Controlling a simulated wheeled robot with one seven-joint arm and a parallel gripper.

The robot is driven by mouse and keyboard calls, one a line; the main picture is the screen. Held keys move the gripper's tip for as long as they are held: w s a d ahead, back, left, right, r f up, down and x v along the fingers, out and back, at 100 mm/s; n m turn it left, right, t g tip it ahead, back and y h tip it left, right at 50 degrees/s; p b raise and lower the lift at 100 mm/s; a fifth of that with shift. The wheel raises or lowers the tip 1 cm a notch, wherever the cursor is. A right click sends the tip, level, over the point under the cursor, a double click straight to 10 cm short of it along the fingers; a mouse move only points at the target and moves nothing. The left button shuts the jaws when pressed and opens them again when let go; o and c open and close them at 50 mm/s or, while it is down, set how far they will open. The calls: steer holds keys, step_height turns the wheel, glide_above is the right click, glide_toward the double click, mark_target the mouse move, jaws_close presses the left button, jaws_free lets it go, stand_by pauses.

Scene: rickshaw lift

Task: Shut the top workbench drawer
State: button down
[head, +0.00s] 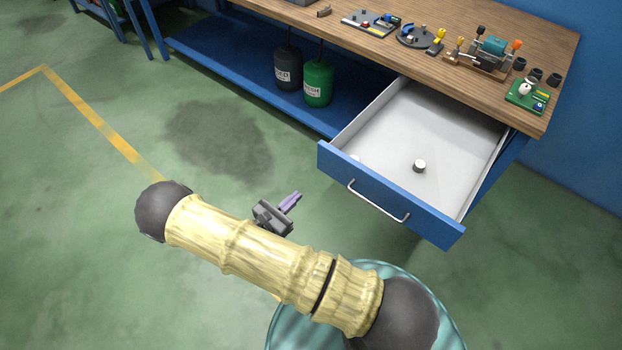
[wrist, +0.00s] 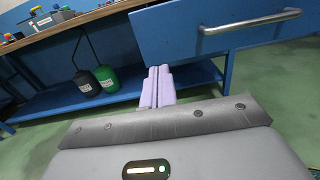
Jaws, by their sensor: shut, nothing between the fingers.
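The top workbench drawer (head: 393,197) is pulled far out, with a blue front, a silver bar handle (head: 378,203) and a white inside. A small metal cylinder (head: 419,166) stands on its floor. The drawer front also shows in the wrist view (wrist: 180,32), with its handle (wrist: 250,22) at the upper right. My gripper (head: 294,199) is shut and empty, to the left of the drawer front and apart from it in the head view. In the wrist view its pale purple fingers (wrist: 158,85) are together, appearing just below the drawer front's lower left part.
The wooden workbench top (head: 440,60) carries several small parts and fixtures along its edge. A black canister (head: 288,70) and a green canister (head: 318,84) stand on the blue lower shelf (head: 220,72). The green floor before the bench is clear.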

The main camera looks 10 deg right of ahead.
steer(key=shift+a+f, duration=0.1)
steer(key=shift+a, duration=0.4)
steer(key=p, duration=0.2)
glide_toward(326, 163)
steer(key=x, duration=0.5)
steer(key=shift+d, duration=0.45)
steer(key=shift+w+d, duration=0.35)
steer(key=shift+d, duration=0.1)
steer(key=shift+w, duration=0.15)
